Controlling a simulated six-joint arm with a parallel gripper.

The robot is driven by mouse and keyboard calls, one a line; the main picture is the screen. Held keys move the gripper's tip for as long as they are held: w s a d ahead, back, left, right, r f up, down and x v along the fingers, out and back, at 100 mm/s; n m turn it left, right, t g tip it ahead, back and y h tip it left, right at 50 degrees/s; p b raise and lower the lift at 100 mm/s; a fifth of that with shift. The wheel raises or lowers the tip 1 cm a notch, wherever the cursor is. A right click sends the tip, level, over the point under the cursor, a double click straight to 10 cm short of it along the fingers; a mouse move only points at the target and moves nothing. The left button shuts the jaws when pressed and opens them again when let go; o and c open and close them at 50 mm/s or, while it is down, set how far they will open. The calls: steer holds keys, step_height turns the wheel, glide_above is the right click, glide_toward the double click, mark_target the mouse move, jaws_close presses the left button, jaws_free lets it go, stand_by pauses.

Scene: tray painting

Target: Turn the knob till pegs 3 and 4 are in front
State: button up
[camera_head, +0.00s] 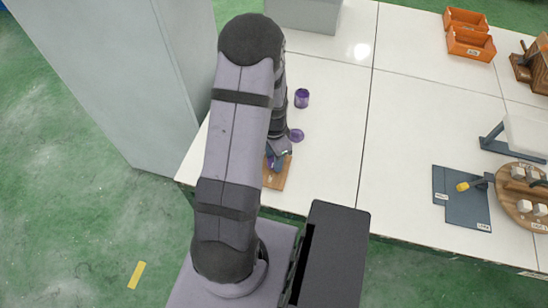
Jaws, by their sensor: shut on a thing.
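A round wooden turntable (508,207) stands at the right edge, cut off by the frame. Several pale blocks (525,206) stand on it, and small labels on it are too small to read. A yellow-ended part (462,186) lies beside it over a blue-grey plate (463,212); I cannot tell whether this is the knob. My gripper (276,161) is far to the left, low over a small wooden board (277,183). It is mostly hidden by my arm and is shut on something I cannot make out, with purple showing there.
A purple jar (301,98) and a round purple piece (296,135) stand just right of my gripper. Orange bins (470,43) and a brown wooden item (530,66) are at the back right. A grey cabinet (125,80) stands left. The white table's middle (400,130) is clear.

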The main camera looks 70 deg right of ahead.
steer(key=shift+d, duration=0.1)
steer(key=o, duration=1.1)
steer(key=shift+c, duration=0.2)
steer(key=shift+r, duration=0.1)
steer(key=shift+r+b, duration=0.75)
steer(key=shift+r, duration=2.85)
steer(key=n, duration=0.3)
steer(key=shift+a, duration=0.3)
steer(key=a+f+n+y, duration=0.1)
steer(key=a+n+y, duration=0.1)
steer(key=a+n, duration=0.55)
steer(key=w+a+r+n, duration=0.2)
steer(key=w+a+n, duration=0.3)
steer(key=a, duration=0.4)
steer(key=w+a+r+n+h, duration=0.1)
steer(key=w+a+r+n, duration=0.2)
steer(key=w+a+n, duration=0.3)
steer(key=w+a+r+n+h, duration=0.1)
steer(key=w+a+r+n, duration=0.2)
steer(key=a, duration=1)
steer(key=w+n, duration=0.2)
steer(key=w, duration=0.3)
steer(key=shift+w+a+n, duration=0.25)
steer(key=shift+a+n, duration=0.05)
steer(key=shift+n, duration=0.05)
